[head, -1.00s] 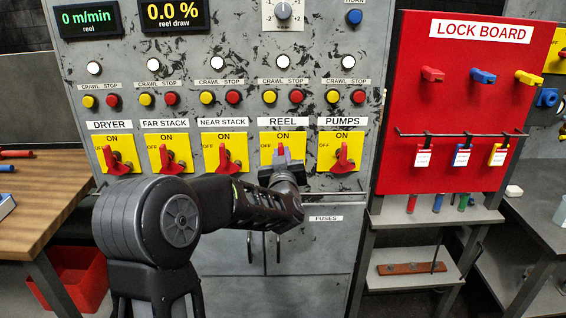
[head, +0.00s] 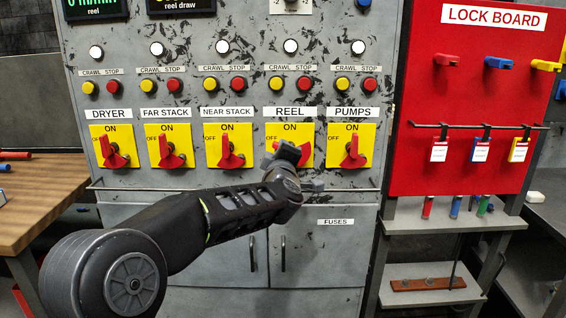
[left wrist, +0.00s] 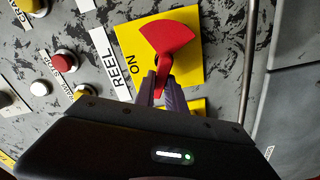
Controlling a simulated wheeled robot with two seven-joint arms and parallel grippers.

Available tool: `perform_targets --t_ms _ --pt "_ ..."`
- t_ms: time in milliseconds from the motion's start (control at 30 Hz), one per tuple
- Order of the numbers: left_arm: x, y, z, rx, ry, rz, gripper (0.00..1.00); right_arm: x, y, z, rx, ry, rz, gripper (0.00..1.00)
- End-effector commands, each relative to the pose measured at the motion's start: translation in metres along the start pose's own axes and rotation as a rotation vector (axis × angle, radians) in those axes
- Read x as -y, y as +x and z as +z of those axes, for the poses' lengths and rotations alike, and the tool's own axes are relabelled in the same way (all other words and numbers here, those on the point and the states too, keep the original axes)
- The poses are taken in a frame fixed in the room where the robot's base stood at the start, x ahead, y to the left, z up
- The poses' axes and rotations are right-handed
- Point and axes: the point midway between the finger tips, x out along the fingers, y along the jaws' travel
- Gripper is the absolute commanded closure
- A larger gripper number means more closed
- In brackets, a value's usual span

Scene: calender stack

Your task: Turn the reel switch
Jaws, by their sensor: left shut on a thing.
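The reel switch (head: 306,153) is a red handle on a yellow plate under the REEL label. My left gripper (head: 284,151) is shut on its narrow end, left of the wide red part. The left wrist view shows the red wide end (left wrist: 168,34) beyond the fingers (left wrist: 160,88), with its neck between them. The handle lies roughly sideways, narrow end toward the plate's left side. My right gripper is not in view.
The pumps switch (head: 352,152) and near stack switch (head: 228,152) flank it closely, narrow ends up toward ON. A rail (head: 145,189) crosses the cabinet below. Crawl and stop buttons (head: 304,84) sit above. The red lock board (head: 425,95) stands at right.

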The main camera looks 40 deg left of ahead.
Motion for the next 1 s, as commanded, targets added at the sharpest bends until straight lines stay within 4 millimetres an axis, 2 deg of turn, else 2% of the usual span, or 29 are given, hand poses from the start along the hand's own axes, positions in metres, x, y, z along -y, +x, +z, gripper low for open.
perform_targets --t_ms 33,100,400,633,1000 --pt "0.007 0.000 0.002 -0.001 -0.045 0.000 1.00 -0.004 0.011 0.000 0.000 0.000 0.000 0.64" --pt "0.008 0.000 0.002 -0.001 -0.109 0.001 1.00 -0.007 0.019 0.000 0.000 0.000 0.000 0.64" --pt "0.013 0.000 0.004 0.000 -0.346 0.000 1.00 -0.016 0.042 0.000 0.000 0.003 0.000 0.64" --pt "0.013 0.000 0.004 0.001 -0.445 -0.002 1.00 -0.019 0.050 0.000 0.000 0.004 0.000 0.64" --pt "0.013 0.000 0.004 0.001 -0.475 -0.003 1.00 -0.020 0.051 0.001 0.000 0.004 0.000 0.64"
